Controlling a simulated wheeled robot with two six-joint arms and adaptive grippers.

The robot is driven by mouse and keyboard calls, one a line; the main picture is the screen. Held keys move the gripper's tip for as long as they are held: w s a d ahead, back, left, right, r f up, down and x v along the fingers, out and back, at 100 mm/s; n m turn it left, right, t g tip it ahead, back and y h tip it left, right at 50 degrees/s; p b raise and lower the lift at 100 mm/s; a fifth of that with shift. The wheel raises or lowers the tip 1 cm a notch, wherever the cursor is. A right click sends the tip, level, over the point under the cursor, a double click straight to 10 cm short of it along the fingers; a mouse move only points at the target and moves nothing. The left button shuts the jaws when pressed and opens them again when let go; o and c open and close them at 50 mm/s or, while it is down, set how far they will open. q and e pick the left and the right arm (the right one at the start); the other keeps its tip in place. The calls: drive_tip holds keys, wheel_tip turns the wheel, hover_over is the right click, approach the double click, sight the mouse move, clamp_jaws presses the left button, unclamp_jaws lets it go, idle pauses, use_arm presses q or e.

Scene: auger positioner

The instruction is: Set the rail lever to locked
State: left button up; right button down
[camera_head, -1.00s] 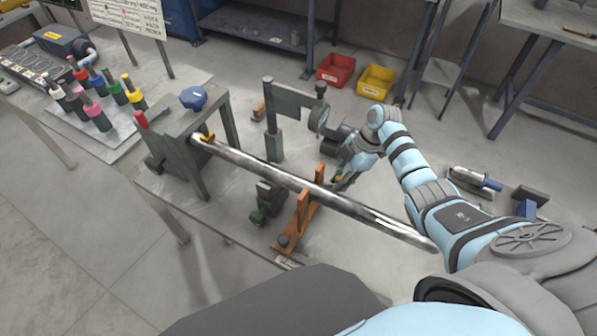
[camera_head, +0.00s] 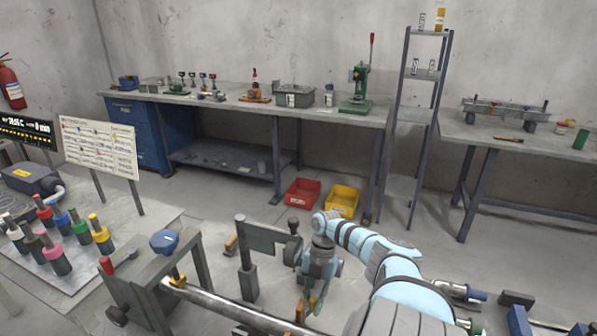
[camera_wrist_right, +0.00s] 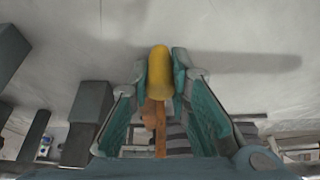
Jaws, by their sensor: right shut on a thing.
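The rail lever shows in the right wrist view as a rounded yellow grip (camera_wrist_right: 160,72) on an orange-brown stem. My right gripper (camera_wrist_right: 162,88) is shut on the yellow grip, with a teal finger pad on each side. In the head view my right gripper (camera_head: 313,298) points down near the bottom edge, beside the orange upright (camera_head: 300,312) of the rail support. The long metal bar (camera_head: 225,304) runs from the grey stand toward that support. The lower part of the support is out of the head view. My left gripper is not in view.
A grey stand (camera_head: 150,277) with a blue knob (camera_head: 165,242) is at left. A grey post with an arm (camera_head: 247,262) stands close to my right gripper. Red (camera_head: 302,194) and yellow (camera_head: 341,201) bins lie behind on the floor. Tools lie at lower right.

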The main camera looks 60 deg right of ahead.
idle(0.3)
drive_tip(key=c, duration=1.5)
unclamp_jaws()
drive_tip(key=shift+o, duration=0.2)
drive_tip(key=shift+d, duration=0.1)
drive_tip(key=v, duration=1.2)
drive_tip(key=shift+w, duration=0.1)
drive_tip(key=shift+c, duration=0.3)
